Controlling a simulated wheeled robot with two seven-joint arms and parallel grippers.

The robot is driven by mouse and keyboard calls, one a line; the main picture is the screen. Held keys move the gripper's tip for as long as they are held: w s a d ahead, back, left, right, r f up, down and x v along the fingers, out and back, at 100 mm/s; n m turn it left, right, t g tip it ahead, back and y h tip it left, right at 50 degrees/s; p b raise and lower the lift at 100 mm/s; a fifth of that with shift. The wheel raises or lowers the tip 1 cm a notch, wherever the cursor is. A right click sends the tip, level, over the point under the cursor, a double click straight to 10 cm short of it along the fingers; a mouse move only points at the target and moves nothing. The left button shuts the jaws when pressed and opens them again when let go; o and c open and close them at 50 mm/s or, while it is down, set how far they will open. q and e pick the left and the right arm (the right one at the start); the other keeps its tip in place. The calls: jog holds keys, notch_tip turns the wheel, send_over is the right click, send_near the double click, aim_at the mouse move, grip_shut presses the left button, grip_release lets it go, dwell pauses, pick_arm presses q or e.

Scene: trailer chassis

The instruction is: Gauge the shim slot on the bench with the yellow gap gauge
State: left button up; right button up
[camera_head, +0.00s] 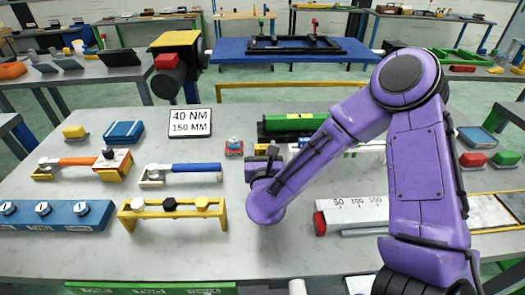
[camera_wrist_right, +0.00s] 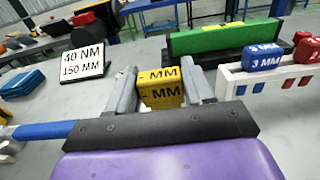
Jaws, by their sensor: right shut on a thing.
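The yellow gap gauge (camera_wrist_right: 161,88), a small block with black MM lettering, sits between the two grey fingers of my right gripper (camera_wrist_right: 160,90) in the wrist view. The right gripper is shut on it. My left gripper is not in view.
A white rack (camera_wrist_right: 232,86) with blue and red marked blocks stands right of the gripper. A sign (camera_head: 190,122) reads 40 NM, 150 MM. A blue-handled wrench (camera_head: 190,168), a yellow stand (camera_head: 170,213) and a white scale (camera_head: 352,212) lie around.

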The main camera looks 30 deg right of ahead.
jog(key=shift+r+p, duration=1.9)
jog(key=shift+r, duration=1.05)
jog(key=shift+f, duration=0.1)
